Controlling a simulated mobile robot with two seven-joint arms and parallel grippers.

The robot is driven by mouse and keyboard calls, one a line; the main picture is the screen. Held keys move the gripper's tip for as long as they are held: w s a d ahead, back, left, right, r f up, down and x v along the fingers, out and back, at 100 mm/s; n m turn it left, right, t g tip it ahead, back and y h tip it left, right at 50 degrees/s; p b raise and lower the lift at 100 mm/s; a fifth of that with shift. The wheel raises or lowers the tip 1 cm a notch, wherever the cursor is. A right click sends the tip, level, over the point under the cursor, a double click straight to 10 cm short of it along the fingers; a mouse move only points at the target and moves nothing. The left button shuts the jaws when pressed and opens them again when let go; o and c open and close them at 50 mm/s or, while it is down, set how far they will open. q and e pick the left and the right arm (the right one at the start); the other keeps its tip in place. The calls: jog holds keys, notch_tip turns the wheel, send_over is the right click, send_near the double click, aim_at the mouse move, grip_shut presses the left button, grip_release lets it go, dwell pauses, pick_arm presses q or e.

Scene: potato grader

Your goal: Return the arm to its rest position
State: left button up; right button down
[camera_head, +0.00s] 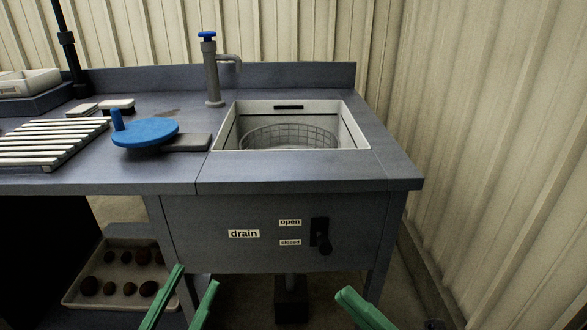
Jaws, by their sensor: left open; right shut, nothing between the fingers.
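My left gripper (196,277) is at the bottom of the view, left of centre, in front of the bench. Its two green fingers are apart with nothing between them. My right gripper (349,294) is at the bottom, right of centre, below the drain lever (320,236). Its green fingers are together and hold nothing. Both grippers look clear of the bench. The rest of both arms is mostly outside the frame.
The bench has a sink (230,134) with a wire basket (290,136), a tap (212,75), a blue disc with a handle (146,132) and a slatted rack (45,142). A tray (75,298) of several potatoes sits below left. A wall (500,150) stands right.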

jog(key=w+d+f+m+t+h+p, duration=0.1)
jog(key=d+m+t+h+p, duration=0.15)
jog(key=m+h+p, duration=0.5)
jog(key=w+d+m+t+h+p, duration=0.15)
jog(key=d+m+h, duration=0.25)
jog(key=m+h, duration=0.75)
pick_arm(q)
notch_tip(320, 180, down, 6)
jog(key=w+a+f+n+g+y+p, duration=0.1)
jog(key=w+a+n+g+y+p, duration=0.1)
jog(key=n+g+y+p, duration=0.3)
jog(key=s+a+f+n+g+y+p, duration=0.1)
jog(key=s+f+g+y+p, duration=0.1)
jog(key=s+f+g+p, duration=0.5)
jog(key=s+p, duration=0.2)
jog(key=p, duration=0.1)
jog(key=shift+f+p, duration=0.25)
jog(key=shift+p, duration=0.1)
pick_arm(e)
jog(key=s+d+f+m+g, duration=0.2)
jog(key=s+f+m+g, duration=0.4)
jog(key=f, duration=0.5)
jog(key=s+g, duration=0.2)
jog(key=s, duration=0.1)
jog(key=shift+s+f+y, duration=0.15)
jog(key=shift+s+y, duration=0.15)
jog(key=shift+y, duration=0.1)
